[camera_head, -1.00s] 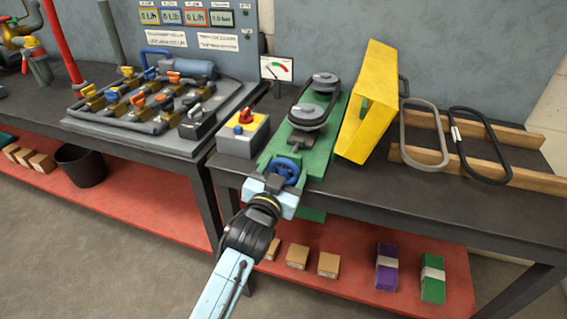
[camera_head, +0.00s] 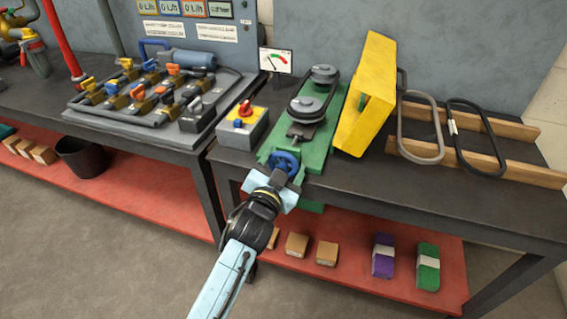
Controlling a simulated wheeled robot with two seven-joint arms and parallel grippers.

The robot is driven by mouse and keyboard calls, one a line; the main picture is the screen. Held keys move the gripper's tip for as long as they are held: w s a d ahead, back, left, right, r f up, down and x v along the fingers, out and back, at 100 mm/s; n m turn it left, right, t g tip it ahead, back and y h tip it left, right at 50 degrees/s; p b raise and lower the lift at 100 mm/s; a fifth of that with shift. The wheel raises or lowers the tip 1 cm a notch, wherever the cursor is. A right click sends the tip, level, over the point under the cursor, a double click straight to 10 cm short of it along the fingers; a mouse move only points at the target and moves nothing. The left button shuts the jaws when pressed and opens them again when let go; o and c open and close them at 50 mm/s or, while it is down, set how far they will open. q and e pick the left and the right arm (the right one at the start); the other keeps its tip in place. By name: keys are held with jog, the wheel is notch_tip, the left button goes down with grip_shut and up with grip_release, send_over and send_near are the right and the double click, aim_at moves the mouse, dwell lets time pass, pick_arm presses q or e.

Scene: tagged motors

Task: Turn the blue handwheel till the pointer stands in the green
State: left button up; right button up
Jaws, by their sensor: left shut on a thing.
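The blue handwheel (camera_head: 285,161) is at the near end of a green motor base (camera_head: 318,148) on the bench. My left gripper (camera_head: 279,180) is shut on the handwheel from the near side and hides part of it. Two grey pulleys stand on the base, the far one (camera_head: 324,73) and the near one (camera_head: 306,104), with a black belt (camera_head: 331,91) by them. The gauge (camera_head: 276,61) behind has a white face with a green and a red band. Its dark pointer leans left and looks to be outside the green. My right gripper is out of view.
A yellow guard (camera_head: 366,95) stands close right of the base. A switch box with a red knob (camera_head: 244,112) is close left. Spare belts (camera_head: 420,128) lie on wooden rails at the right. A valve board (camera_head: 150,100) fills the left bench.

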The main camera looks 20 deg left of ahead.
pick_arm(q)
jog(key=o, duration=1)
jog(key=shift+s, duration=0.3)
jog(key=s+p, duration=0.1)
jog(key=s, duration=0.5)
jog(key=s+p, duration=0.1)
jog(key=s, duration=0.5)
jog(key=shift+s+a, duration=0.2)
jog(key=shift+s, duration=0.2)
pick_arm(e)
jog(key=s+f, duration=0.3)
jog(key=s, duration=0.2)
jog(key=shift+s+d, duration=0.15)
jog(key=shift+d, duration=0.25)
